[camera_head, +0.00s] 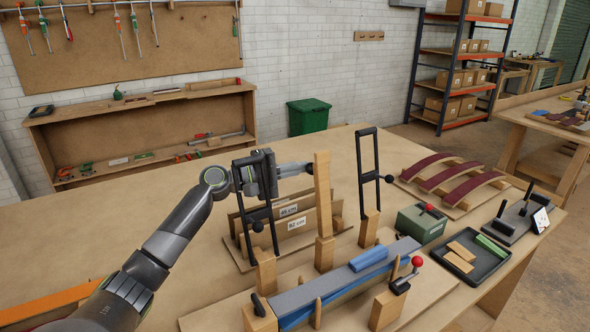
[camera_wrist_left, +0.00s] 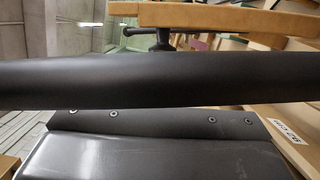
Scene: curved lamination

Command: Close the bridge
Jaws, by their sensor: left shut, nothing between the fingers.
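The bridges are two black upright frames on wooden blocks behind the forming jig. The left bridge (camera_head: 242,229) stands open with a knob low on its side. The right bridge (camera_head: 377,162) also stands open, with a side knob. My left gripper (camera_head: 262,173) is shut at the upper part of the left bridge and overlaps it; I cannot tell whether they touch. In the left wrist view a thick black bar (camera_wrist_left: 150,82) crosses close to the camera. A grey-blue strip (camera_head: 340,279) lies along the jig, below the bridges. My right gripper is out of view.
A tall wooden post (camera_head: 323,192) stands between the bridges. A red-knobbed clamp (camera_head: 404,277) is at the jig's right. A green box (camera_head: 421,223), a dark tray (camera_head: 465,262) and curved maroon strips (camera_head: 453,182) lie right. The table's left is mostly clear.

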